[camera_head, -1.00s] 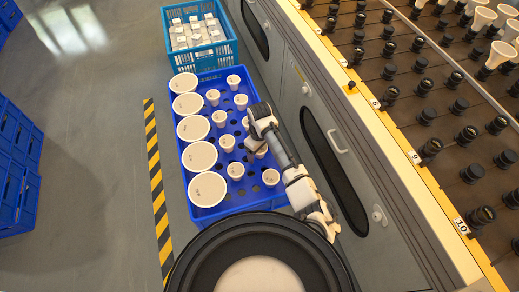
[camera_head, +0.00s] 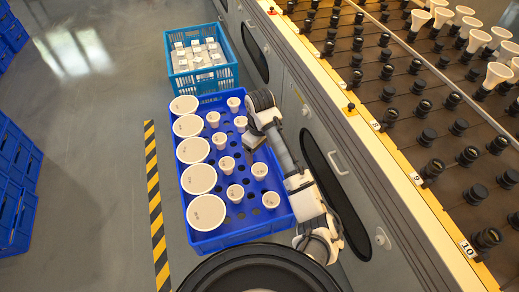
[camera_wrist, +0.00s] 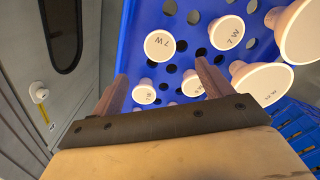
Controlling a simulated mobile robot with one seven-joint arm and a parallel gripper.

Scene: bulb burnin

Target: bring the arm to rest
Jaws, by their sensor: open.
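My gripper (camera_head: 254,142) hangs over the right side of a blue crate (camera_head: 248,231), with my arm folded along the crate's right edge. In the wrist view the two fingers (camera_wrist: 164,84) stand wide apart with nothing held between them. White bulbs stand in the crate's holes: large wide ones (camera_head: 206,212) in a left column and small ones (camera_head: 235,192) to their right. In the wrist view, small bulbs marked 7 W (camera_wrist: 159,45) show beyond the fingers, apart from them. A larger bulb (camera_wrist: 262,82) shows at the right. My arm hides part of the crate.
A lighter blue crate (camera_head: 203,82) with white boxes stands behind. A grey cabinet (camera_head: 330,150) with a yellow-edged rack of black sockets (camera_head: 430,165) runs along the right; some sockets hold bulbs. Striped floor tape (camera_head: 153,190) lies left of the crate, with open floor beyond.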

